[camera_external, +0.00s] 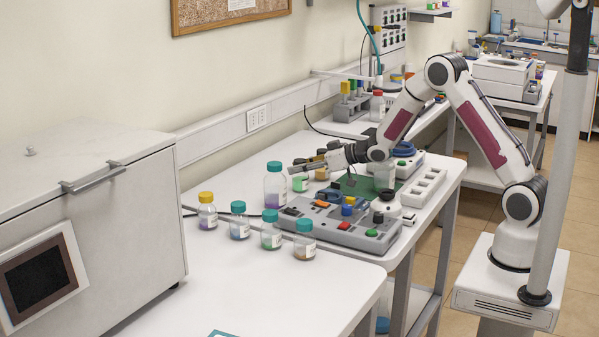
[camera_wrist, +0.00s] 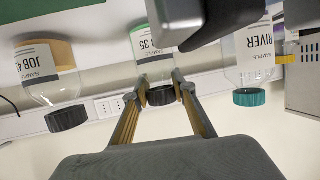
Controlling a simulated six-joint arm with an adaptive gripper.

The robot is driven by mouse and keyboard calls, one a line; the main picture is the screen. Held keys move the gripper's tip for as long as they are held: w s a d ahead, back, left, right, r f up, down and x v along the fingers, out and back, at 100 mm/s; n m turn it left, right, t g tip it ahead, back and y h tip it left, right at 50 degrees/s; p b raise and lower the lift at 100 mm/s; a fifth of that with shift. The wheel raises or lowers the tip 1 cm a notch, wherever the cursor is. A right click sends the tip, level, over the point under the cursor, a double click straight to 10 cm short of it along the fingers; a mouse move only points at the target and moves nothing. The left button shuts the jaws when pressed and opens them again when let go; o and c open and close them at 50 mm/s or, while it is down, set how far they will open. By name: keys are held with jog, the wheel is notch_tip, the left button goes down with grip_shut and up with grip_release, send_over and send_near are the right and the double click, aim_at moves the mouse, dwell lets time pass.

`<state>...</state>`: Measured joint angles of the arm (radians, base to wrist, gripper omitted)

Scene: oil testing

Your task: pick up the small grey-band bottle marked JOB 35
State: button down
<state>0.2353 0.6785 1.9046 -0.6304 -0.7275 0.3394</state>
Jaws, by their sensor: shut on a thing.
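In the wrist view, which is upside down, a small clear bottle (camera_wrist: 155,66) with a black cap stands between my fingers.
A tall teal-capped bottle (camera_external: 275,187), labelled RIVER, is on the other side. Several capped bottles (camera_external: 240,222) stand nearer the front. A grey button panel (camera_external: 340,226) lies to the right.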

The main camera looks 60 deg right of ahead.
jog(key=shift+r, duration=4.8)
